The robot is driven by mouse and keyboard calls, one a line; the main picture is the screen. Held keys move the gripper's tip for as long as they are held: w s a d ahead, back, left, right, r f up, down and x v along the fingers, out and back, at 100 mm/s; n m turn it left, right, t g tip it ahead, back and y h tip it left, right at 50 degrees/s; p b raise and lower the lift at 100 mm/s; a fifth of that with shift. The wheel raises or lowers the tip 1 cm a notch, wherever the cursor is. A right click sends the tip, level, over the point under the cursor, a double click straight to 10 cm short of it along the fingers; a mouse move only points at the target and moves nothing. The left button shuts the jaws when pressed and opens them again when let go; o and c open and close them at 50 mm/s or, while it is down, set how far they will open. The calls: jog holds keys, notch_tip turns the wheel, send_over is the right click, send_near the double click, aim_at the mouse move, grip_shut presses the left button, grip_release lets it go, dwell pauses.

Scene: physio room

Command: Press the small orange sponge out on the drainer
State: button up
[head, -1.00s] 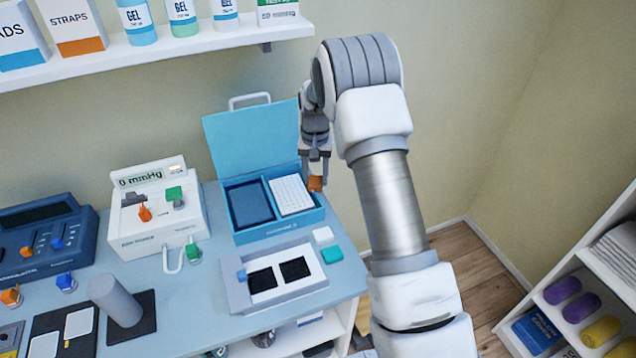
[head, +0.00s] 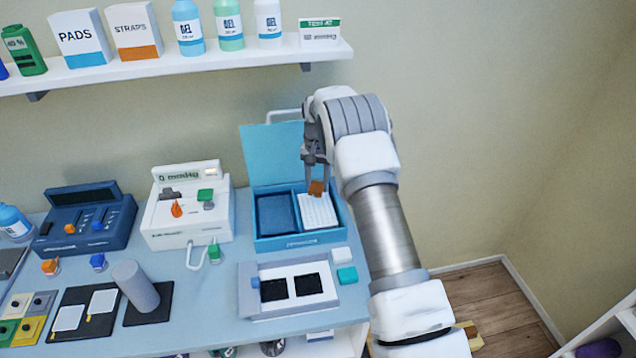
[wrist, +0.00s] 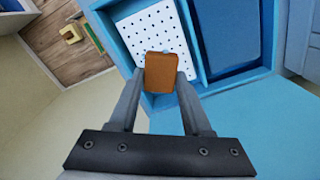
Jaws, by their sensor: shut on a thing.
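The small orange sponge (head: 316,188) is between the fingertips of my gripper (head: 316,180), which is shut on it. In the wrist view the orange sponge (wrist: 161,72) sits between the two fingers of my gripper (wrist: 161,78). The drainer (head: 318,212) is a white panel with holes in the right compartment of the blue box (head: 290,243). In the head view the sponge appears over the drainer's far part. In the wrist view it overlaps the edge of the drainer (wrist: 150,28). I cannot tell whether it touches the drainer.
The box's raised lid (head: 268,152) stands behind. Its left compartment (head: 278,214) is dark blue. A white and a teal block (head: 346,275) and a tray with black pads (head: 258,307) are in front. A white gauge unit (head: 190,225) stands left. A shelf (head: 180,70) hangs above.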

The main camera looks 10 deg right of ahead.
aim_at(318, 208)
jog(key=shift+f+b, duration=1.25)
jog(key=shift+f, duration=1.7)
jog(key=shift+f+b, duration=0.4)
jog(key=shift+f, duration=0.1)
jog(key=shift+s+f+b, duration=0.2)
jog(key=shift+f+b, duration=0.1)
jog(key=shift+r, duration=0.1)
jog(key=shift+w+r+p, duration=0.15)
jog(key=shift+r+p, duration=1.45)
jog(key=shift+r, duration=2)
